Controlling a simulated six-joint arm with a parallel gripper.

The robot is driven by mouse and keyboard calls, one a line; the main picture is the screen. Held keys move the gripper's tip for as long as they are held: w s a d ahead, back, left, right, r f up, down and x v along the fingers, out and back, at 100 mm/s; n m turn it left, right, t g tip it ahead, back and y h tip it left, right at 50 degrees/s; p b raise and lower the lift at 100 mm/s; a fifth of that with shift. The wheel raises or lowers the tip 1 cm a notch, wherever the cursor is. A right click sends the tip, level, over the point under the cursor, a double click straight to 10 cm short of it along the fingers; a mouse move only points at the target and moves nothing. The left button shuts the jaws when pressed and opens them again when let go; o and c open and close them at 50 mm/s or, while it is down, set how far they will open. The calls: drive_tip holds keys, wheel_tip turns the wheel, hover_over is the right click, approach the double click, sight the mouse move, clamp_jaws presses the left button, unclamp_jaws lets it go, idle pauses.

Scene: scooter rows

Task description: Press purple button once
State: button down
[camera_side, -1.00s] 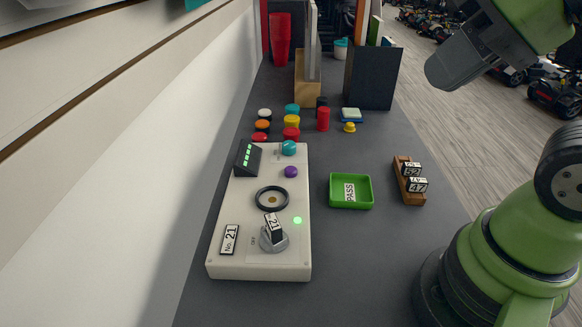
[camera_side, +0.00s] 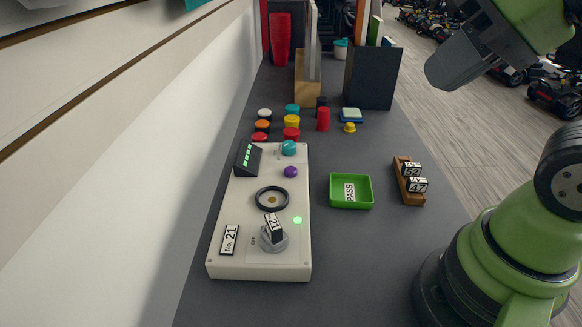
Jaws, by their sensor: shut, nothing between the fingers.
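The purple button (camera_side: 290,172) is a small round knob on the upper right part of the white control panel (camera_side: 258,262). Nothing touches or covers it. My gripper (camera_side: 440,78) is a grey block at the upper right, held high above the table and well to the right of the panel. It is shut, with nothing seen in it.
The panel also has a teal knob (camera_side: 289,148), a black ring (camera_side: 272,198), a lit green light (camera_side: 297,220), a grey dial (camera_side: 273,240) and a dark display (camera_side: 247,158). A green tray (camera_side: 351,206) and a wooden block holder (camera_side: 408,182) stand right of it. Coloured caps lie behind.

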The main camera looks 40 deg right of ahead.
idle(0.3)
drive_tip(key=m+t+h, duration=0.2)
drive_tip(key=m+h, duration=0.1)
drive_tip(key=m, duration=0.4)
hover_over(294, 169)
wheel_tip(294, 169, down, 15)
drive_tip(key=shift+r, duration=0.15)
drive_tip(key=shift+w, duration=0.1)
drive_tip(key=shift+f, duration=4.4)
drive_tip(key=shift+f, duration=0.1)
drive_tip(key=shift+f, duration=0.35)
